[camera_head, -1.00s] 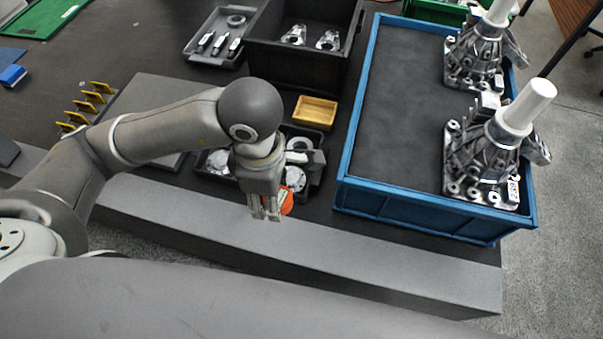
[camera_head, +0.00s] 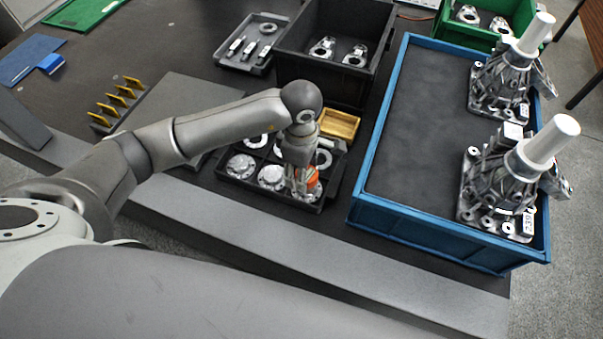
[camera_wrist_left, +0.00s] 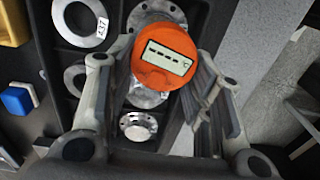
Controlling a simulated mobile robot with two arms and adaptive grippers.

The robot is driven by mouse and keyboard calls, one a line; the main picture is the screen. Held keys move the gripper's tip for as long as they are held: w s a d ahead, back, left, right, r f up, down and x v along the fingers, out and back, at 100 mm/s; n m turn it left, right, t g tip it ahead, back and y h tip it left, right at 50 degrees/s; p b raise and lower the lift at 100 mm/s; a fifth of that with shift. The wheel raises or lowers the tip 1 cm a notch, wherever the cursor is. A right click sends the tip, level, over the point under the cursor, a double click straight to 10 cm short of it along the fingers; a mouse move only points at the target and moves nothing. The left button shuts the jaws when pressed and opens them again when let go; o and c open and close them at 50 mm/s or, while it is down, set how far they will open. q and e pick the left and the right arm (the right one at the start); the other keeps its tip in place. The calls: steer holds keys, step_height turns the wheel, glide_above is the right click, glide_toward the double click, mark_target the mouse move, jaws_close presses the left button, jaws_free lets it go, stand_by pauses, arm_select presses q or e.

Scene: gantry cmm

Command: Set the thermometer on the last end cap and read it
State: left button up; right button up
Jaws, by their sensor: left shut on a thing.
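The thermometer is an orange disc (camera_head: 309,178) with a pale display; in the left wrist view its face (camera_wrist_left: 166,58) shows dashes and a C. My left gripper (camera_head: 303,190) is shut on it, over the right front part of a black divided tray (camera_head: 262,204). Round metal end caps (camera_head: 271,177) sit in the tray's compartments. In the left wrist view one end cap (camera_wrist_left: 147,97) lies partly hidden behind the thermometer, with a flanged cap (camera_wrist_left: 138,126) beside it. I cannot tell whether the thermometer touches a cap. My right gripper is not in view.
A blue crate (camera_head: 425,231) with metal housings stands right of the tray. A small yellow box (camera_head: 339,124) and a dark bin (camera_head: 289,62) are behind it. A grey plate (camera_head: 190,98) and yellow clips (camera_head: 117,100) are at the left.

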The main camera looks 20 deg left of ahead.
arm_select(q)
steer(key=shift+w+f, duration=0.35)
steer(key=shift+f, duration=0.2)
step_height(320, 180, down, 2)
steer(key=shift+f+p, duration=0.15)
steer(key=shift+p, duration=0.45)
steer(key=shift+f, duration=0.25)
steer(key=shift+f+b, duration=0.25)
steer(key=shift+b, duration=0.05)
steer(key=o, duration=1.1)
steer(key=shift+r, duration=0.1)
steer(key=shift+o, duration=0.2)
